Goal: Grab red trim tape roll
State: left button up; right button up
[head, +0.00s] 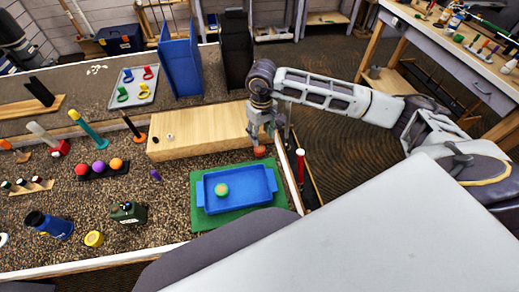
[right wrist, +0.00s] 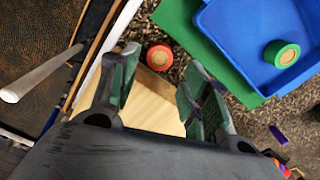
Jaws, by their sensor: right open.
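The red trim tape roll (head: 259,152) lies on the speckled tabletop, between the wooden block (head: 200,128) and the blue tray (head: 275,178). In the right wrist view the roll (right wrist: 159,57) shows a tan core and appears beyond and between my fingertips. My right gripper (head: 263,138) points down over the roll's area; its fingers (right wrist: 160,72) are apart with nothing between them. A green tape roll (head: 222,189) sits inside the blue tray; it also shows in the right wrist view (right wrist: 282,53).
The tray rests on a green mat (head: 195,222). Colored balls (head: 98,168), a yellow roll (head: 94,239) and upright grips stand at the left.

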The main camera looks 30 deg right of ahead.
aim_at(261, 148)
jog(key=shift+f, duration=1.75)
jog(key=shift+a+f+p, duration=0.1)
jog(key=shift+f+p, duration=0.85)
jog(key=shift+f, duration=1.7)
jog(key=c, duration=0.6)
